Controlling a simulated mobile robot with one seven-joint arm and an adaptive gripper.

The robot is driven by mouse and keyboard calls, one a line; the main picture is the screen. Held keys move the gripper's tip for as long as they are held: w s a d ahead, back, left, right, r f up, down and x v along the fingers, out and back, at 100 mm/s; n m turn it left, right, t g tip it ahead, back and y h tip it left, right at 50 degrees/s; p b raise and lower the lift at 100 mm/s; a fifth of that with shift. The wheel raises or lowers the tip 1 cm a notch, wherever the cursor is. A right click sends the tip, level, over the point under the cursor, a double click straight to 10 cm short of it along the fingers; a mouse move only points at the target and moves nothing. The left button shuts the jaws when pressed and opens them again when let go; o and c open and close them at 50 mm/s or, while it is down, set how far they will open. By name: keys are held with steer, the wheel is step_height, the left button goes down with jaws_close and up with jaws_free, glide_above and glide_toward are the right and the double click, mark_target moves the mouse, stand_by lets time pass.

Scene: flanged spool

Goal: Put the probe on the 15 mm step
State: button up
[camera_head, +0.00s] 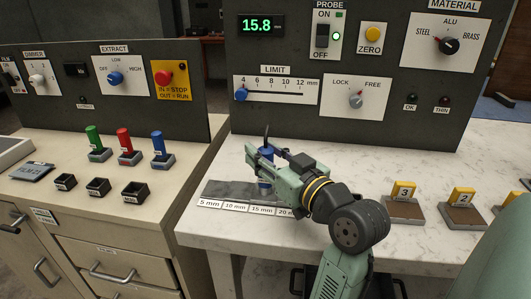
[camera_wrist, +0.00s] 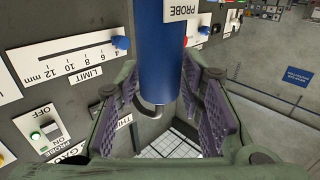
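The blue probe (camera_head: 265,187) stands about upright, with its dark cable rising from the top. My gripper (camera_head: 268,170) reaches in from the right and is shut on it. In the wrist view the probe's blue body (camera_wrist: 157,50) sits between the two pads. The dark grey step block (camera_head: 228,190) lies on the white bench, with labels 5, 10, 15 and 20 mm along its front. The probe's lower end is over the block near the 15 mm label (camera_head: 262,210). My gripper partly hides this area, and I cannot tell whether the tip touches. The display (camera_head: 261,26) reads 15.8.
The probe switch (camera_head: 322,36) is at ON with a green lamp lit. A control panel with the limit slider (camera_head: 241,95) rises close behind the block. Yellow-tagged blocks (camera_head: 403,203) stand right. Coloured plugs (camera_head: 97,145) are on the left counter.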

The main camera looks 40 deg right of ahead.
steer(key=shift+o, duration=0.9)
steer(key=shift+r+p, duration=0.3)
steer(key=shift+r, duration=0.05)
steer(key=s+a+b, duration=0.1)
steer(key=s+b, duration=0.1)
steer(key=s, duration=1)
steer(key=shift+f, duration=0.15)
